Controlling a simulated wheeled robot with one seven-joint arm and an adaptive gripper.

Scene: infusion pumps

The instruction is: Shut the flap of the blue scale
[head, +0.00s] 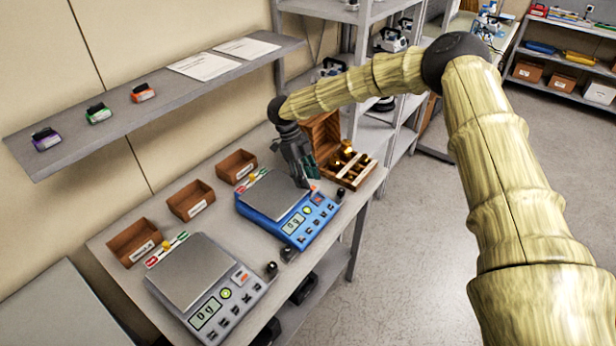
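The blue scale (243,209) stands on the bench in the middle of the head view. It has a grey plate on top and a front panel with a display and buttons. A strip with red and green ends and a yellow knob (253,179) is at its back left edge. I cannot clearly make out a separate flap. My gripper (303,184) points down at the scale's back right side, close to the plate's edge. I cannot tell whether it touches the scale. Its fingers look close together, but their gap is too small to judge.
A grey scale (192,270) stands at the front left. An open wooden box (350,167) of brass weights stands right of my gripper. Three brown trays (190,200) line the wall side. Small dark weights (271,267) stand between the scales. A shelf (180,97) hangs above.

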